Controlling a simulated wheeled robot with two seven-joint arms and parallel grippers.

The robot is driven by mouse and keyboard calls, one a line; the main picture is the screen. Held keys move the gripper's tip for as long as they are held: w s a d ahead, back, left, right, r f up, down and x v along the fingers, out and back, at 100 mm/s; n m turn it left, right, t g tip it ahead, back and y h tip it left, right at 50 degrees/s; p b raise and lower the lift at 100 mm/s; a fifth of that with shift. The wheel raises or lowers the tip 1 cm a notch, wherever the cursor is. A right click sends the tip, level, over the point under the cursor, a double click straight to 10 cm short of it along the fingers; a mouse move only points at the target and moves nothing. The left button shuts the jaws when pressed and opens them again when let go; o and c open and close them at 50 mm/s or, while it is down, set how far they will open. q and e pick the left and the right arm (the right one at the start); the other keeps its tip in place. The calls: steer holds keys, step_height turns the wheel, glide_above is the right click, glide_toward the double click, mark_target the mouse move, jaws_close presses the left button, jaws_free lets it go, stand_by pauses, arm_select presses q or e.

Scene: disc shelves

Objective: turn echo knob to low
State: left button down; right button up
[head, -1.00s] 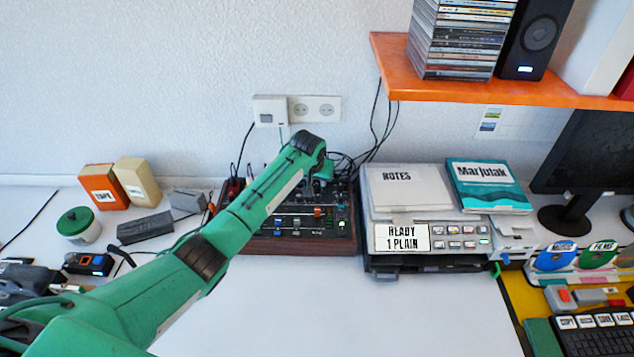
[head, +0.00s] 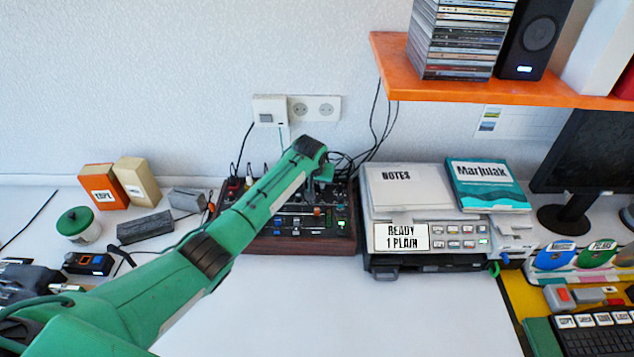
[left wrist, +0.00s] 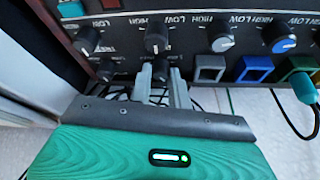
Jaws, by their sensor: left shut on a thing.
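The mixer panel (head: 283,244), dark with a wooden front edge, stands against the wall, partly hidden by my left arm. My left gripper (left wrist: 160,82) is over the panel in the left wrist view, its two grey fingers shut on a small dark knob (left wrist: 160,69) in the row beside the coloured buttons. The fingers cover much of this knob, and its pointer and label are too small to read. Another small knob (left wrist: 105,69) is to its left. A row of larger knobs (left wrist: 156,38) with white pointers and LOW and HIGH marks lies above. My right gripper is not seen.
A printer (head: 455,243) with a notes box stands right of the mixer. Black cables run behind the mixer. A blue-green cable plug (left wrist: 304,88) is at the right of the left wrist view. The white desk in front of the mixer is clear.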

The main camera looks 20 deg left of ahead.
arm_select(q)
steer(key=shift+d+r+n+y+p, duration=0.15)
steer(key=shift+n+y+p, duration=0.25)
steer(key=shift+n+p, duration=1.05)
steer(key=shift+n, duration=0.35)
steer(key=shift+n+g+y, duration=0.3)
steer(key=shift+n+y, duration=0.3)
steer(key=shift+n, duration=0.4)
steer(key=shift+n+y, duration=0.3)
steer(key=shift+n, duration=0.5)
steer(key=c, duration=1.7)
jaws_free()
steer(key=shift+o, duration=0.6)
